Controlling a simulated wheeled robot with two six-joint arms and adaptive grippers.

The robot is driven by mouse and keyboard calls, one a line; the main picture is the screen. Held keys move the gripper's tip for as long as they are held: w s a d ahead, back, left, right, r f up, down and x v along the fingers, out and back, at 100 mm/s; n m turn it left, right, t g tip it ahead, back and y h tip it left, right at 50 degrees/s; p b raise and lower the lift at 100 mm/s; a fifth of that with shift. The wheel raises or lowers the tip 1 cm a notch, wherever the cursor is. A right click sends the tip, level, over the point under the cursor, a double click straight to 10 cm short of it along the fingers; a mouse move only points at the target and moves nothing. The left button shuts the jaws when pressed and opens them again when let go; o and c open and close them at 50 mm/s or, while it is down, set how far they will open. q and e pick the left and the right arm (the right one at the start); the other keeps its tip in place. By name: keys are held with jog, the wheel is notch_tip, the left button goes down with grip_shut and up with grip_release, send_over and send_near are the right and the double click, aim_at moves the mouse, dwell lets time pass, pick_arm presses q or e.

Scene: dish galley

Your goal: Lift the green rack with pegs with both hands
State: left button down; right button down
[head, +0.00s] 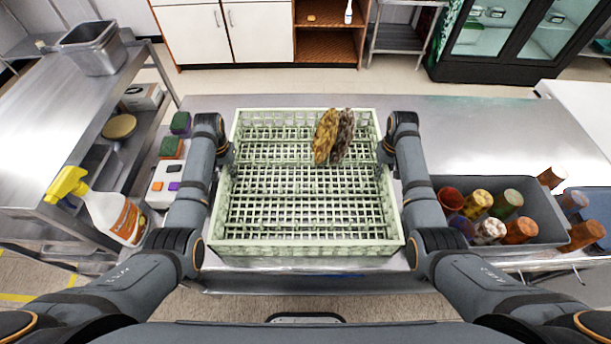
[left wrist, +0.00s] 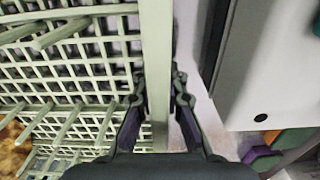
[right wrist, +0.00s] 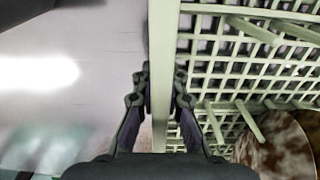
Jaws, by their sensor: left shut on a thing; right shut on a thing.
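The green rack with pegs (head: 300,248) is a pale green lattice tray in the middle of the head view, over the steel table. Two oval patterned things, one golden (head: 323,138) and one brown (head: 344,135), stand tilted among its pegs at the far right. My left gripper (left wrist: 158,85) is shut on the rack's left wall, with one finger on each side of it. My right gripper (right wrist: 162,85) is shut the same way on the right wall. In the head view the fingertips are mostly hidden by the wrists. I cannot tell whether the rack touches the table.
The table beyond the rack (head: 460,120) is clear.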

dwell(0.3)
